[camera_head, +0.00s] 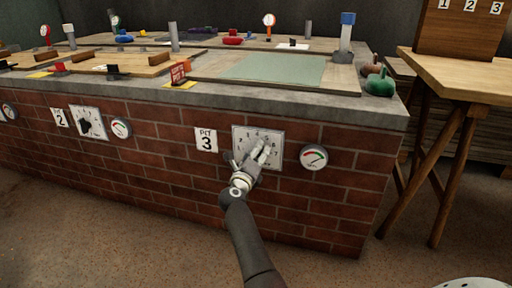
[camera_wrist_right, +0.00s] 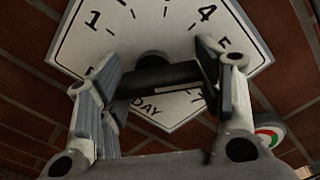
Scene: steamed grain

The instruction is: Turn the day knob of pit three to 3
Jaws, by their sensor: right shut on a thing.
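The white day dial of pit three (camera_head: 239,133) is on the brick front, right of a "PIT 3" sign (camera_head: 206,140). My right gripper (camera_head: 259,153) is at the dial and hides its knob in the head view. In the right wrist view, the black bar-shaped day knob (camera_wrist_right: 155,79) sits between the two fingers of my right gripper (camera_wrist_right: 165,77), which is shut on it. The dial plate (camera_wrist_right: 150,35) shows 1, 4 and part of a 5, with "DAY" below. A pale line shows near the knob's right end; which number it points to is unclear. My left gripper is not in view.
A round gauge (camera_head: 314,157) is right of the dial. Pit two's dial (camera_head: 88,123) and gauge (camera_head: 121,127) are further left. A wooden table (camera_head: 470,78) stands at right.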

